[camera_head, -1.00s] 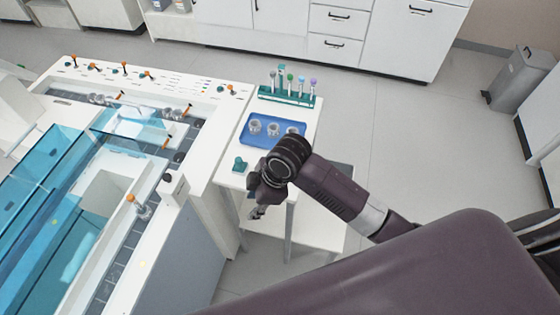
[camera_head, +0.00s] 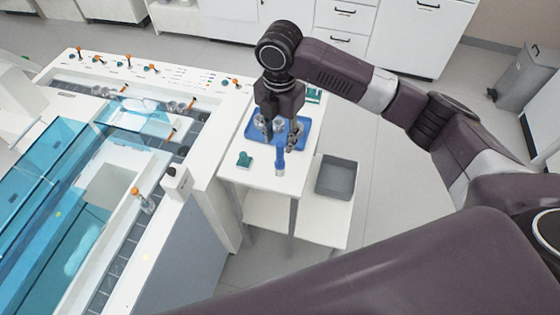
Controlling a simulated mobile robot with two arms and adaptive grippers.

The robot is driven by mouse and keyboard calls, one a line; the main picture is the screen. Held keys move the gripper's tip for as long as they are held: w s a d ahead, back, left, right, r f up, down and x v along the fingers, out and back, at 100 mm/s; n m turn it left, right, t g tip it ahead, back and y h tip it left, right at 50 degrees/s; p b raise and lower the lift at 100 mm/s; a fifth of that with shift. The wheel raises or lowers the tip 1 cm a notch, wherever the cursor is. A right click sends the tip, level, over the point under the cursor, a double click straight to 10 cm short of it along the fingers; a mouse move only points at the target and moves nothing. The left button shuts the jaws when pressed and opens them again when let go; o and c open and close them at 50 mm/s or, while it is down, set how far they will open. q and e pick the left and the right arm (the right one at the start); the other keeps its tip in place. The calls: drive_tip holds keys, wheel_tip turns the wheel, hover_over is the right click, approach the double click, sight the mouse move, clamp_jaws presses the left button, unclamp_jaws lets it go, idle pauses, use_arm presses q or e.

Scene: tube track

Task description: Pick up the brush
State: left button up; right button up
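My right gripper (camera_head: 280,143) hangs pointing down over the front part of the blue tray (camera_head: 250,138). Its two fingers are spread with a gap between them. A slim upright blue item (camera_head: 280,159) with a pale lower end, possibly the brush, shows below and between the fingers, in front of the tray on the white table. I cannot tell whether the fingers touch it. The gripper covers parts of the tray and its cups. My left gripper is not in view.
A small teal block (camera_head: 244,159) sits left of the blue item. A grey bin (camera_head: 337,178) stands on a lower white shelf at right. The arm hides most of the green rack (camera_head: 314,95). A white bench with blue transparent panels (camera_head: 45,190) fills the left.

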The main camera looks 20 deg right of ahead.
sight(280, 156)
drive_tip(key=f+p, duration=0.1)
drive_tip(key=f, duration=0.2)
drive_tip(key=f+p, duration=0.1)
drive_tip(key=f, duration=0.3)
drive_tip(key=shift+s, duration=0.2)
drive_tip(key=shift+w+f, duration=0.1)
drive_tip(key=shift+f, duration=0.25)
clamp_jaws()
